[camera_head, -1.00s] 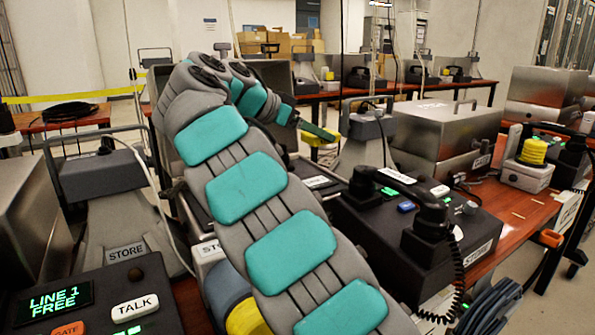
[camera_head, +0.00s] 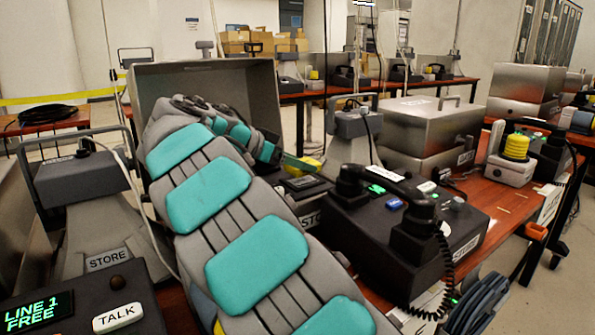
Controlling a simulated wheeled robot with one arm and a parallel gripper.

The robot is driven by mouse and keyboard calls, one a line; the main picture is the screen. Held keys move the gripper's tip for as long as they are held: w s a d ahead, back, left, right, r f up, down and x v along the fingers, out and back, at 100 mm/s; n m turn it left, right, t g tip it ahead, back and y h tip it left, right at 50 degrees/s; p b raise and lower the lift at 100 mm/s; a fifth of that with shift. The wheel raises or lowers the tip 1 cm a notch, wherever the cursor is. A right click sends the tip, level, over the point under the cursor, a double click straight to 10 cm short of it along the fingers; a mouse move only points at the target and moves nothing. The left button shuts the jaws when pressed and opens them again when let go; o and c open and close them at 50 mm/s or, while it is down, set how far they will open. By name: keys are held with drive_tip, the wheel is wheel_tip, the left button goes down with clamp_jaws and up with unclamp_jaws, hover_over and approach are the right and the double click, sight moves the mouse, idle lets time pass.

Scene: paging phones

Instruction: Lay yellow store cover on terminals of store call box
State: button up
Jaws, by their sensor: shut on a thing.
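My gripper (camera_head: 298,162) is at the far end of my arm, low over the table in the middle of the view, seen small and partly hidden by my wrist. It is shut on a yellow piece, the store cover (camera_head: 312,165), of which only a part shows. Just below it is a dark box (camera_head: 303,186) with a label beginning "STO", in front of a raised grey lid (camera_head: 205,80). My arm hides most of this box. I cannot see its terminals, nor tell whether the cover touches it.
A black phone set (camera_head: 410,225) with a handset and coiled cord stands close on the right. Behind it are a metal case (camera_head: 425,130) and a white box (camera_head: 511,170) with a yellow stack (camera_head: 515,147). A grey stand marked STORE (camera_head: 108,235) and a LINE 1 panel (camera_head: 90,295) are at left.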

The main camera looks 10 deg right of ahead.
drive_tip(key=shift+f, duration=1.05)
drive_tip(key=shift+f, duration=0.1)
drive_tip(key=o, duration=1.5)
drive_tip(key=shift+r, duration=0.2)
drive_tip(key=v, duration=1.2)
drive_tip(key=shift+f, duration=0.1)
